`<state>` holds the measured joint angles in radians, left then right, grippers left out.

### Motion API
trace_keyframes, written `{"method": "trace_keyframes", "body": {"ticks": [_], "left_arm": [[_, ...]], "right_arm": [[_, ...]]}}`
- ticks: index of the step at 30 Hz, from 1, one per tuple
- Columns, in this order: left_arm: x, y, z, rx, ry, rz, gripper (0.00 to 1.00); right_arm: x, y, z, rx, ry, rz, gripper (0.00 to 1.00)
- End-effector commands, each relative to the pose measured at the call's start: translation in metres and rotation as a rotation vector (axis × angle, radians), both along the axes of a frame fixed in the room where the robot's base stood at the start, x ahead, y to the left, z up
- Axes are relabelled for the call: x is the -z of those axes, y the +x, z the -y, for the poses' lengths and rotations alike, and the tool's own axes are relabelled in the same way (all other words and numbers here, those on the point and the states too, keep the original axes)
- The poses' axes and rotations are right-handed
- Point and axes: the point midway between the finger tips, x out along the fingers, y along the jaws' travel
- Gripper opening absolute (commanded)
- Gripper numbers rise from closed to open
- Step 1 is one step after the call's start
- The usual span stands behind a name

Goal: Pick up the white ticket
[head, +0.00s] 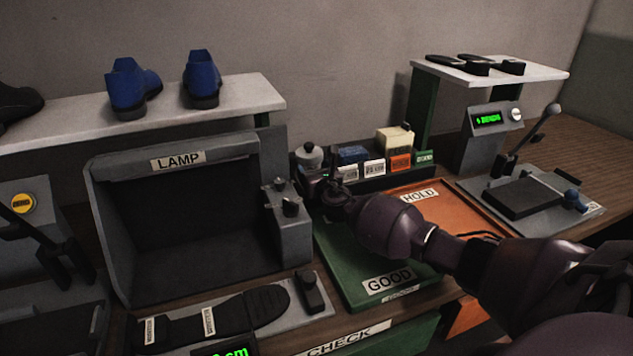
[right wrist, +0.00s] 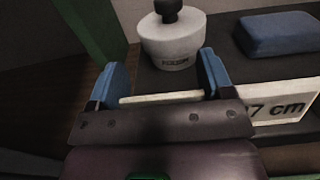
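Two white tickets with black print stand in the black rack in the head view, one on the left (head: 348,172) and one beside it (head: 375,168). In the right wrist view a white ticket printed "7 cm" (right wrist: 280,108) stands just right of my gripper. My right gripper (head: 331,190) is in front of the rack's left end. Its blue fingers (right wrist: 160,72) are wide apart. A thin pale strip (right wrist: 160,98) lies across the gap between them; I cannot tell whether it is a ticket or whether the fingers touch it. My left gripper is out of view.
A white jar with a black knob (right wrist: 172,40) stands just beyond the right fingers, near a blue block (right wrist: 278,33). The grey lamp box (head: 180,220) is to the left. The green GOOD tray (head: 350,262) and orange HOLD tray (head: 470,208) lie under my right arm.

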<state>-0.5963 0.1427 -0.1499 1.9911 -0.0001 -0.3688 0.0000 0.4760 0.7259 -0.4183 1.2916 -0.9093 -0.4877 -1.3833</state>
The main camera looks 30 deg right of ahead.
Motion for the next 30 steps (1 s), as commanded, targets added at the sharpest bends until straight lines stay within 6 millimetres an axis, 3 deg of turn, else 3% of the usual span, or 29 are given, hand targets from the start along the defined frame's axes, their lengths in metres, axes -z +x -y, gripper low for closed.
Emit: {"method": "trace_keyframes", "body": {"ticks": [1,3,14,20,30], "left_arm": [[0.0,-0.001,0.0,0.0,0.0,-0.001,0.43],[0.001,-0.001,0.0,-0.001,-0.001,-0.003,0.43],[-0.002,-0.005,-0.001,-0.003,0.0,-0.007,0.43],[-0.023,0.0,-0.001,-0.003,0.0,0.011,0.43],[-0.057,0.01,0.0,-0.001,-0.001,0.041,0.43]], "right_arm": [[0.0,0.0,0.0,0.0,0.0,0.0,0.61],[0.0,0.0,0.0,0.0,0.0,0.0,0.52],[-0.01,0.0,0.0,0.0,0.0,0.002,0.51],[-0.049,0.0,0.001,0.0,-0.002,0.007,0.51],[-0.134,0.0,0.0,-0.001,-0.002,0.005,0.51]]}}
